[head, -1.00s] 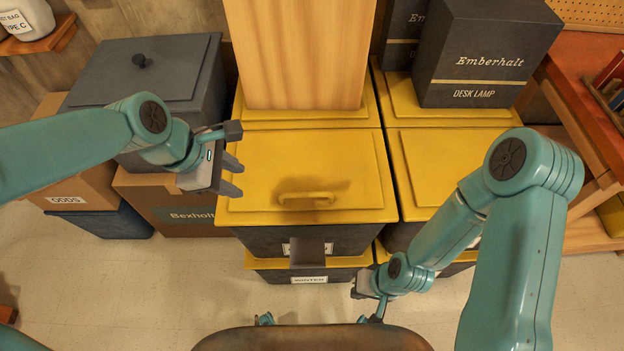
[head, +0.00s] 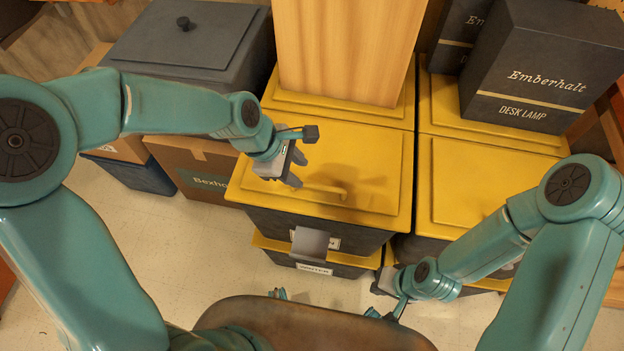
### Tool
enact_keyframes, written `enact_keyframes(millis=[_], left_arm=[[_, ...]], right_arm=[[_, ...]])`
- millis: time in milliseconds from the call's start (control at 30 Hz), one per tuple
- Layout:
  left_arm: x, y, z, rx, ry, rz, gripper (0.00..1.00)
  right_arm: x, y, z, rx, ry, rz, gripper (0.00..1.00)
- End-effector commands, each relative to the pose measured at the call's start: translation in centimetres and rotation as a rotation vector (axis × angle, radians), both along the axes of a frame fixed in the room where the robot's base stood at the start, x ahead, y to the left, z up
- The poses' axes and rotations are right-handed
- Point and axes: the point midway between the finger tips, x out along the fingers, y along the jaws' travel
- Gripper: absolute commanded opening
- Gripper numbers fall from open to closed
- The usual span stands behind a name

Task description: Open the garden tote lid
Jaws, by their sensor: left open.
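The front tote (head: 280,222) is dark with a yellow lid (head: 380,182) that lies shut on it. A yellow bar handle (head: 325,190) sits near the lid's front edge. Its front label (head: 331,243) is partly hidden by a grey tab (head: 309,243), so I cannot read it in full. My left gripper (head: 297,167) is open and empty over the lid, just to the left of and behind the handle, apart from it. My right gripper (head: 384,284) is low in front of the totes on the right; I cannot make out its jaws.
A tote labelled WINTER (head: 314,270) is underneath. A tall wooden block (head: 345,50) stands on the yellow lid behind. A desk lamp box (head: 535,70) stands on the back right tote. A grey lidded bin (head: 185,50) and a cardboard box (head: 190,170) are at left.

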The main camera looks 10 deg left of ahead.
Motion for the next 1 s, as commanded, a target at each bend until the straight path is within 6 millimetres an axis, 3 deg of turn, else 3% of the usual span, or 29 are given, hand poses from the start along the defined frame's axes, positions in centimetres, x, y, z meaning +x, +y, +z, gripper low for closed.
enact_keyframes(millis=[100,300,733,867,1000], left_arm=[[0.5,-1.1,-2.7,0.000,0.005,-0.002,0.40],[1.2,-2.5,-5.4,-0.001,0.002,-0.001,0.40],[1.6,-3.1,-6.3,-0.001,-0.001,-0.001,0.40],[1.6,-3.1,-6.3,0.000,-0.001,-0.001,0.00],[1.6,-3.1,-6.3,0.000,-0.001,-0.001,0.00]], right_arm=[[0.0,0.0,-0.4,0.000,0.000,0.001,0.00],[0.0,0.0,-0.7,0.000,0.000,0.000,0.00],[0.0,0.0,-0.8,0.000,0.000,0.000,0.00],[0.0,0.0,-0.8,0.000,0.000,0.000,0.00],[0.0,0.0,-0.8,0.000,0.000,0.000,0.00]])
